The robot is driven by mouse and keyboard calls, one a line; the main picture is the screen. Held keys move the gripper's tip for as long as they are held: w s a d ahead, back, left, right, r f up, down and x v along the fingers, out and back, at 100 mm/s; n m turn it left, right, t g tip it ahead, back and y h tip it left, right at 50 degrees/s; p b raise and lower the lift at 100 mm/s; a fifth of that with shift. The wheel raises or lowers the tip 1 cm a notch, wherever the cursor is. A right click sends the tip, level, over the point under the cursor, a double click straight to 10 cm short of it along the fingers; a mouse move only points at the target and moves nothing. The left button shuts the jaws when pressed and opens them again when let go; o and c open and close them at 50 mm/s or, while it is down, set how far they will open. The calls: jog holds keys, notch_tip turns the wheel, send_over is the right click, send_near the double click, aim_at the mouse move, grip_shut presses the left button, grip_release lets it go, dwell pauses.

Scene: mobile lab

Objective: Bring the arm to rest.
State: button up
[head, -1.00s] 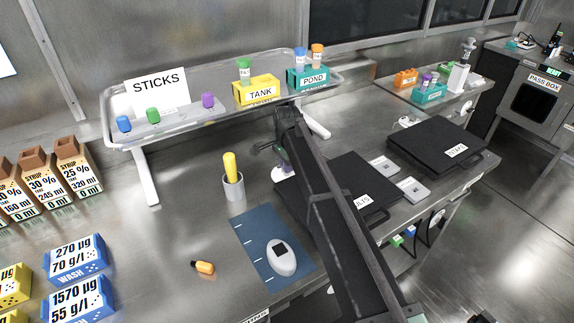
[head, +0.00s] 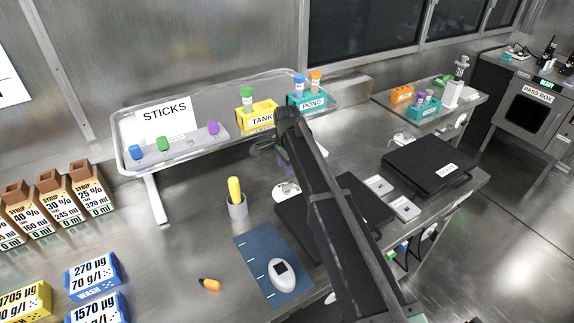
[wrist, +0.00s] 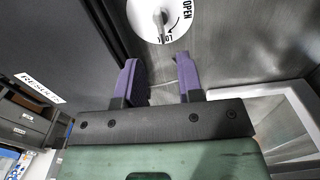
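My gripper (wrist: 162,82) shows in the wrist view with its two purple fingers apart and nothing between them. Beyond the fingertips is a white round dial (wrist: 150,22) marked OPEN, with a second word partly readable. I cannot tell how far the dial is from the fingers. In the head view my arm (head: 335,215) reaches from the bottom right up to the middle of the bench. It hides most of the gripper there; only a small purple and dark part shows behind it, near a white round thing (head: 287,192) on the bench.
A raised tray (head: 128,135) bears a STICKS sign, the TANK rack (head: 262,124) and the POND rack (head: 312,105). Below are a grey cup (head: 238,208), a blue mat (head: 258,262), a white device (head: 282,275) and an orange vial (head: 209,284). A black case (head: 425,165) stands right.

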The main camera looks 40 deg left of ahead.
jog(key=shift+r, duration=0.75)
jog(key=s+d+n, duration=0.1)
jog(key=s+d, duration=0.2)
jog(key=d, duration=1.8)
jog(key=s+d+n, duration=0.2)
jog(key=s+d, duration=0.1)
jog(key=d, duration=1.8)
jog(key=s+d+n, duration=0.1)
jog(key=s+d, duration=0.3)
jog(key=d, duration=1.7)
jog(key=shift+d, duration=0.3)
